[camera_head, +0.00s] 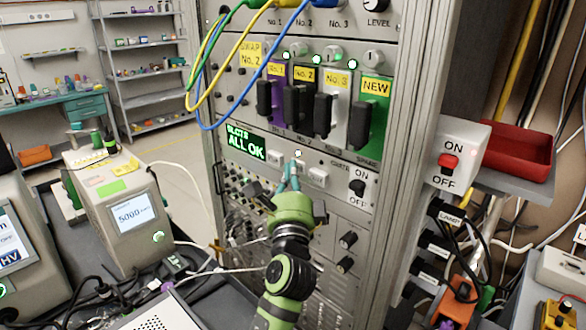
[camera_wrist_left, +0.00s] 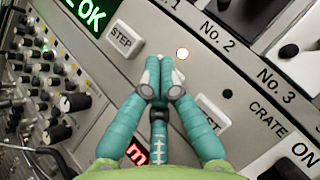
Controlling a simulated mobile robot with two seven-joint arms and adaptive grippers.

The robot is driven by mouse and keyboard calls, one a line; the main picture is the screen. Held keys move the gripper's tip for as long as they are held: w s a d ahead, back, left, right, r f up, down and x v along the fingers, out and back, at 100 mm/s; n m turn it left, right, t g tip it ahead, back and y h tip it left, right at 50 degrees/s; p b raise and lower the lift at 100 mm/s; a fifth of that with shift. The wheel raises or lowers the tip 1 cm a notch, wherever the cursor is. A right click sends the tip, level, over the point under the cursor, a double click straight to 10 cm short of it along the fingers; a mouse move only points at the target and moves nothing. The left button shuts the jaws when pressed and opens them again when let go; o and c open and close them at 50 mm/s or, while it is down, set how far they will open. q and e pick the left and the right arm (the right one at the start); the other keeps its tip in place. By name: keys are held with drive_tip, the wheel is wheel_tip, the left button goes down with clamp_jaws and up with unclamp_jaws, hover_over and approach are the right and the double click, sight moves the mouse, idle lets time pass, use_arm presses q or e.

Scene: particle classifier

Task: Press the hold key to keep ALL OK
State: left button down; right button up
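The crate's display (camera_head: 246,143) glows green and reads ALL OK; part of it also shows in the wrist view (camera_wrist_left: 84,12). Below the module row sits a row of white keys. The STEP key (camera_wrist_left: 122,38) and a key whose label ends in ST (camera_wrist_left: 211,117) show in the wrist view. My left gripper (camera_head: 292,181) is shut, its teal fingertips together (camera_wrist_left: 158,75) at the panel between these two keys. The fingertips hide whatever lies there, so no hold label is readable. I cannot tell whether they touch or press. My right gripper is out of view.
A lit lamp (camera_head: 298,153) is just above the fingertips. An ON/OFF switch (camera_head: 358,187) is to the right on the panel. Black-handled modules and a green NEW module (camera_head: 372,115) stand above. Blue, yellow and green cables (camera_head: 205,80) loop at the upper left.

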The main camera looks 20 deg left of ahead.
use_arm(q)
drive_tip(key=shift+s, duration=0.1)
drive_tip(key=shift+s+a+p, duration=0.2)
drive_tip(key=shift+s+p, duration=0.05)
drive_tip(key=shift+s, duration=0.3)
drive_tip(key=shift+s+a+p, duration=0.2)
drive_tip(key=shift+s+p, duration=0.05)
drive_tip(key=shift+s, duration=0.3)
drive_tip(key=s, duration=0.1)
drive_tip(key=s+a+p, duration=0.1)
drive_tip(key=s, duration=0.2)
drive_tip(key=shift+s+a+p, duration=0.3)
drive_tip(key=shift+s, duration=0.05)
drive_tip(key=shift+f, duration=0.1)
